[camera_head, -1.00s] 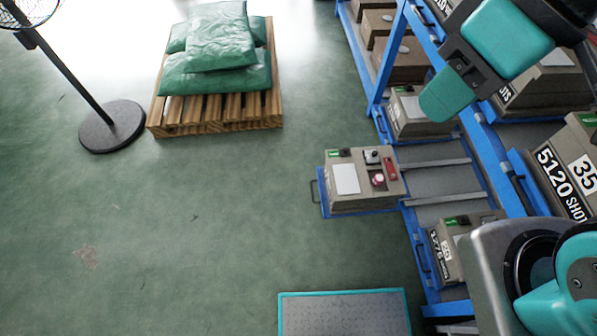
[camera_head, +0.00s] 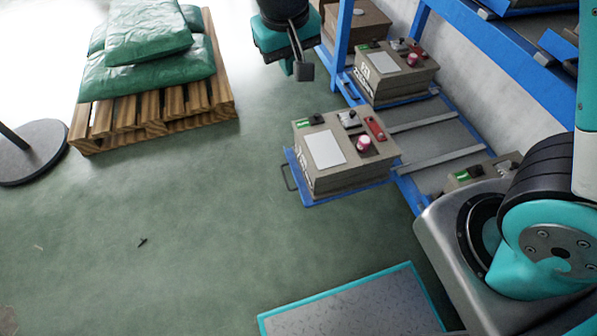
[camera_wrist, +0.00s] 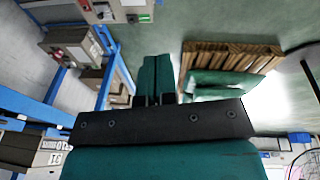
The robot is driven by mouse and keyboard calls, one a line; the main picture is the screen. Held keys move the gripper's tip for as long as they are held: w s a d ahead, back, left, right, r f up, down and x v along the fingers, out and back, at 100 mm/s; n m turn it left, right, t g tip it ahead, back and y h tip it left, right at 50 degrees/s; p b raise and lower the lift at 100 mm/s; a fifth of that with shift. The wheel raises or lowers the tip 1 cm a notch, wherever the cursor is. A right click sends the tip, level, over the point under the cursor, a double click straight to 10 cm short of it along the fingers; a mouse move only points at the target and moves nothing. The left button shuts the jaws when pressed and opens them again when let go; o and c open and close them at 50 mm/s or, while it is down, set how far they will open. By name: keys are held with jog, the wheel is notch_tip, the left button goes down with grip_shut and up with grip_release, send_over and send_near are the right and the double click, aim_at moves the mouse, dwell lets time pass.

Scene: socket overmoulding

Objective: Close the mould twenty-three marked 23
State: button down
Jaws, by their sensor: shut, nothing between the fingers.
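A grey-brown mould (camera_head: 345,160) sits on a blue tray (camera_head: 345,197) that is pulled out from the rack over the floor. It has a blank white plate, a green label, a red part and a pink-red knob on top. The mark on its side is too oblique to read. A dark handle (camera_head: 289,177) is on the tray's left end. My gripper (camera_head: 300,68) is beyond the mould at the top of the head view, apart from it. In the wrist view its teal fingers (camera_wrist: 155,75) are together with nothing between them. Part of a mould shows at the top left there.
Another mould (camera_head: 395,75) stands inside the blue rack (camera_head: 420,190) behind, and one more is partly hidden by my arm. A wooden pallet (camera_head: 150,125) with green sacks (camera_head: 150,65) is at the upper left.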

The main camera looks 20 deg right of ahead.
jog(key=w+a+f+m+t+h+b, duration=0.1)
jog(key=w+f+h+b, duration=0.15)
jog(key=f+b, duration=0.7)
jog(key=w+a+f+m+t+h+b, duration=0.1)
jog(key=w+f+b, duration=0.3)
jog(key=f, duration=1.1)
jog(key=w+a+f+m+t+h+b, duration=0.1)
jog(key=w+f+b, duration=0.1)
jog(key=f+b, duration=0.9)
jog(key=b, duration=0.5)
send_near(303, 154)
jog(key=shift+x, duration=2.65)
